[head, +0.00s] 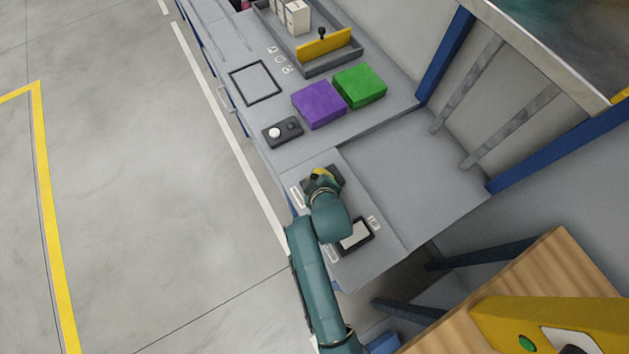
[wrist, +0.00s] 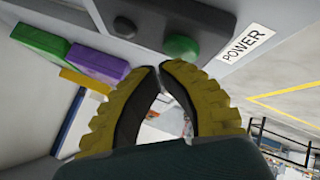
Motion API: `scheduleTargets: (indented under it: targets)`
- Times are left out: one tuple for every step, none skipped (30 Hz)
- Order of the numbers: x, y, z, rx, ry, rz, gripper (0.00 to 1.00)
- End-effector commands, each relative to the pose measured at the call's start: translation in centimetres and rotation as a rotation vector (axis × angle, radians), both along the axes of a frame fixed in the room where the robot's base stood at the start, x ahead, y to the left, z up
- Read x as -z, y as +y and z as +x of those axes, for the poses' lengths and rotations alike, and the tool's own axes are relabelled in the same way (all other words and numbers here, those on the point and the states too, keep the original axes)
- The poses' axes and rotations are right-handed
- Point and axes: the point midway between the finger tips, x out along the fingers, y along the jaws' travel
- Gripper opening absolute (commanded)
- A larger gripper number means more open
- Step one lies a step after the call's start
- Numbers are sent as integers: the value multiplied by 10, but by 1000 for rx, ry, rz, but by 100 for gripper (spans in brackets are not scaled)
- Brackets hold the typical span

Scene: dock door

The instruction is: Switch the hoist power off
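A dark grey control box (wrist: 205,22) fills the top of the wrist view, with a green round button (wrist: 181,46) and a black round button (wrist: 124,27). A white label reading POWER (wrist: 243,43) is on the grey panel beside the green button. My gripper (wrist: 162,68) has yellow ribbed fingers with dark inner pads; their tips meet or nearly meet, with nothing between them. The tips point toward the box near the green button; I cannot tell whether they touch it. In the head view my gripper (head: 320,176) is over the box (head: 336,174) and hides most of it.
A second dark box (head: 282,132) with a white and a black knob lies farther along the bench. Purple (head: 319,104) and green (head: 359,86) blocks and a grey tray (head: 318,64) stand beyond. A dark-framed panel (head: 355,235) is beside my arm. The floor left is open.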

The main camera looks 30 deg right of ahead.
Motion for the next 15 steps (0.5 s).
scheduleTargets:
  targets:
    - [-3, 0, 0, 1, 1, 0, 0]
    - [-3, 0, 0, 1, 1, 0, 0]
    - [-2, 0, 0, 1, 1, 0, 0]
    - [-1, 0, 0, 1, 1, 0, 0]
    - [-1, 0, 0, 1, 1, 0, 0]
    - [-1, 0, 0, 0, 0, 0, 0]
    - [-1, 0, 0, 0, 0, 0, 0]
    - [-2, 0, 0, 0, 0, 0, 0]
    - [-3, 0, 0, 0, 0, 0, 0]
    - [-5, 0, 0, 0, 0, 0, 0]
    - [-7, 0, 0, 0, 0, 0, 0]
    - [-11, 0, 0, 0, 0, 0, 0]
    - [-15, 0, 0, 0, 0, 0, 0]
    - [-19, 0, 0, 0, 0, 0, 0]
    - [-24, 0, 0, 0, 0, 0, 0]
